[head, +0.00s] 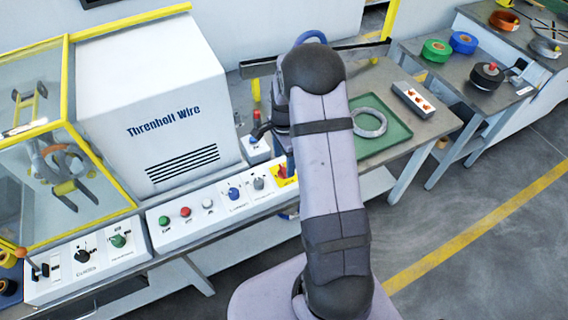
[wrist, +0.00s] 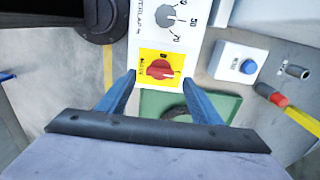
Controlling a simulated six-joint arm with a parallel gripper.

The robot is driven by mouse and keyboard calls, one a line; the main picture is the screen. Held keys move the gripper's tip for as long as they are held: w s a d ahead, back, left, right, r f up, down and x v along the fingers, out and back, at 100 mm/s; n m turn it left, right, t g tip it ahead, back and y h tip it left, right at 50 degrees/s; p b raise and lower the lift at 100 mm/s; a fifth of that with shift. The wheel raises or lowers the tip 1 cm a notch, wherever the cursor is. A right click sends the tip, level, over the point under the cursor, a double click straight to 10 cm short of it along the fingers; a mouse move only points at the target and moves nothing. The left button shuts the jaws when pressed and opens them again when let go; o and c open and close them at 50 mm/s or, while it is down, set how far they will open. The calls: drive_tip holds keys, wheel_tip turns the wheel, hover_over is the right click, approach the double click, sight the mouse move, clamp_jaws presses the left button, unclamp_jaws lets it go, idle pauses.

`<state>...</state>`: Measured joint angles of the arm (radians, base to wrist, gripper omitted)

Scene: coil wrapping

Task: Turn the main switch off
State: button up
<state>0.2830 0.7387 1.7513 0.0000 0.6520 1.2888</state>
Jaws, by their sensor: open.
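The main switch (wrist: 160,69) is a red rotary knob on a yellow plate, at the end of the white control panel in the wrist view. Its handle lies roughly crosswise in that picture; the small marks around it are hard to read. It also shows in the head view (head: 282,172), partly hidden by my arm. My gripper (wrist: 159,76) is open, its two blue fingers on either side of the switch in the wrist view. I see no finger contact with the knob, and the remaining gap is hard to judge. In the head view my arm hides most of the gripper.
A grey dial (wrist: 172,18) sits beside the switch on the panel. A green tray (head: 393,139) holds a grey coil (head: 370,122).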

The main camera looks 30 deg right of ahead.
sight(284, 168)
drive_tip(key=shift+f+p, duration=0.45)
drive_tip(key=shift+f, duration=1.3)
drive_tip(key=c, duration=1.1)
